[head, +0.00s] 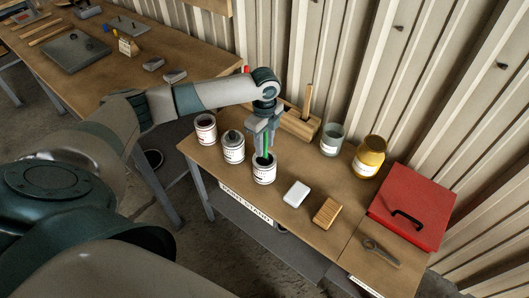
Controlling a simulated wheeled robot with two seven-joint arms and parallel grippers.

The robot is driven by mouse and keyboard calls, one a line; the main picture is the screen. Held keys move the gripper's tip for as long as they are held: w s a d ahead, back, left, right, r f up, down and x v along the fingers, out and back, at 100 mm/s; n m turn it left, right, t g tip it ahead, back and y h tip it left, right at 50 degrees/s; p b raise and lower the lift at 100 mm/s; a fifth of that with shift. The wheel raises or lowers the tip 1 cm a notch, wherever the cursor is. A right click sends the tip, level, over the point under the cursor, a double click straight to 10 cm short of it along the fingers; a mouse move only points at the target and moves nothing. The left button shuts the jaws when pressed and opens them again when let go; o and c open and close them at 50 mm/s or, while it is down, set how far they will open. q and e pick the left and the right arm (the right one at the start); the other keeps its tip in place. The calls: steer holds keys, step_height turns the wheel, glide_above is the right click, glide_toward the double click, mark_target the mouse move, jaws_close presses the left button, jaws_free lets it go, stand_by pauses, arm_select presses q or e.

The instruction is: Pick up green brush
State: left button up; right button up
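The green brush (267,154) stands upright in a white-labelled can (264,175) near the front of the work table. Only a short green length of it shows. My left gripper (262,146) points down directly above this can, with its fingers around or right beside the green handle. The fingers hide most of the handle, and I cannot tell whether they grip it. My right gripper is not in view.
Two more cans (233,148) (206,129) stand left of the brush can. A wooden holder (300,125) is behind. A white block (296,194), a sponge-like tan block (327,212), a glass jar (331,139), a yellow jar (370,157) and a red toolbox (413,205) lie right.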

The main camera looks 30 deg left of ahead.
arm_select(q)
steer(key=shift+f, duration=1.05)
jaws_close()
